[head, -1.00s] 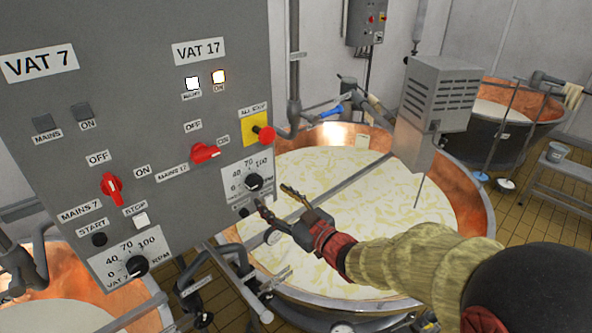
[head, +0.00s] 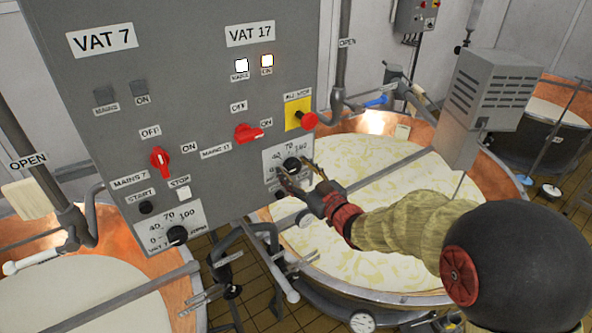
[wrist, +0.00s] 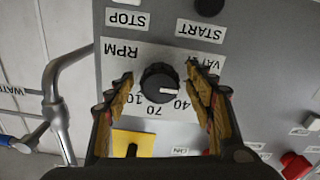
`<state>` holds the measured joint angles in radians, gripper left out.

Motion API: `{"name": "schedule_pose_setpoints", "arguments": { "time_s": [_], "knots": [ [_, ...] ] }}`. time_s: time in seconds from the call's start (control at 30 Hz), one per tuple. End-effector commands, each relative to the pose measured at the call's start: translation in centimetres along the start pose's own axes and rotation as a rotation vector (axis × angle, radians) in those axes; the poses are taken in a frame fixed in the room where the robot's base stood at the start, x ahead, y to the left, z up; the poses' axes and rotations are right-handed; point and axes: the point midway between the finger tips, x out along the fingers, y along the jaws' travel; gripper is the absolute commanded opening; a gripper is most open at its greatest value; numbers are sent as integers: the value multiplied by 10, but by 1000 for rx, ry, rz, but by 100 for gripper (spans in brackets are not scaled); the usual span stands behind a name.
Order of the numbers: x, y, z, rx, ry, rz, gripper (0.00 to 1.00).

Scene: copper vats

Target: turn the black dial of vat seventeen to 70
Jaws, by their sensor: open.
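The black dial of vat seventeen (head: 292,164) sits on a white scale plate (head: 273,160) at the lower right of the grey panel. In the upside-down wrist view the dial (wrist: 159,82) shows a white pointer line directed to the picture's right, on the 40 side and away from 70. My gripper (head: 295,171) is open at the dial. In the wrist view its fingers (wrist: 162,88) stand on both sides of the dial, with gaps to it. The left finger partly covers the 100 mark and the right one covers the low end of the scale.
A yellow-backed red stop button (head: 308,120) sits just above the dial, and a red Mains 17 switch (head: 248,133) up to its left. Vat 7's similar black dial (head: 177,234) is lower left. A copper vat (head: 515,210) stands behind my arm.

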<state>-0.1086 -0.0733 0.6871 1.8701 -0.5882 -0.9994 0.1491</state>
Motion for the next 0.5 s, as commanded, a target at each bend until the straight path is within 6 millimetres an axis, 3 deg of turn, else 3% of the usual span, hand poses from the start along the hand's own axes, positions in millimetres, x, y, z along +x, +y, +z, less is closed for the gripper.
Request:
{"name": "schedule_pose_setpoints", "arguments": {
  "time_s": [0.5],
  "knots": [
    [0,0,0,0,0,0,26]
  ]
}}
